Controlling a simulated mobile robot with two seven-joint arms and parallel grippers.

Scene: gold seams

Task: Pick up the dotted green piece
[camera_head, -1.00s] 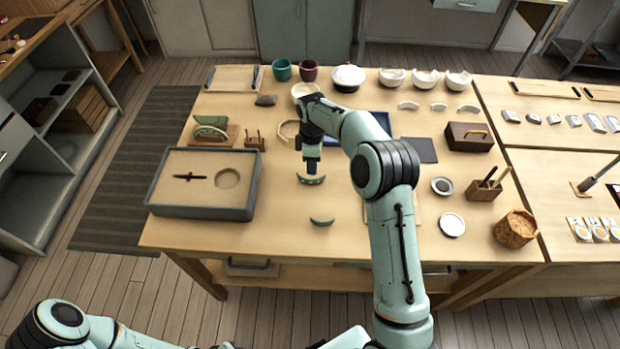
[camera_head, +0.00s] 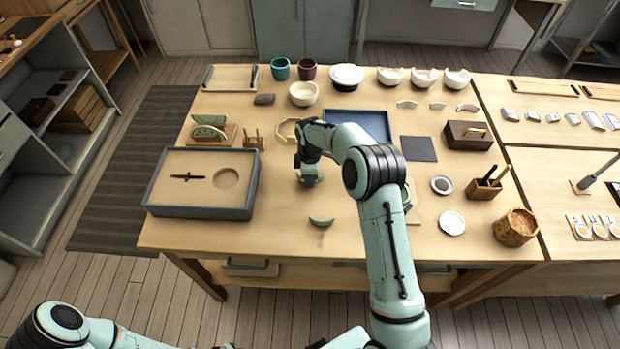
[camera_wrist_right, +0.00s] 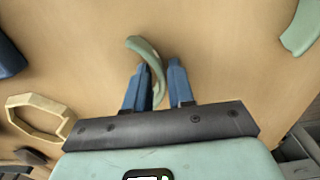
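The dotted green piece (camera_wrist_right: 157,69) is a curved shard lying on the table. In the right wrist view its lower part is between the two blue fingers of my right gripper (camera_wrist_right: 159,82). The fingers stand apart, with a gap on the right side of the piece; I cannot tell whether the left finger touches it. In the head view the right gripper (camera_head: 309,180) is low over the table and mostly hides this piece. A second green shard (camera_head: 321,222) lies nearer the front edge and also shows in the wrist view (camera_wrist_right: 302,28). My left gripper is out of view.
A grey padded tray (camera_head: 200,208) is at the left. A pale many-sided ring (camera_head: 287,130) lies just behind the gripper. A blue tray (camera_head: 372,122) is behind the arm. Bowls and cups line the back edge. The front middle of the table is mostly clear.

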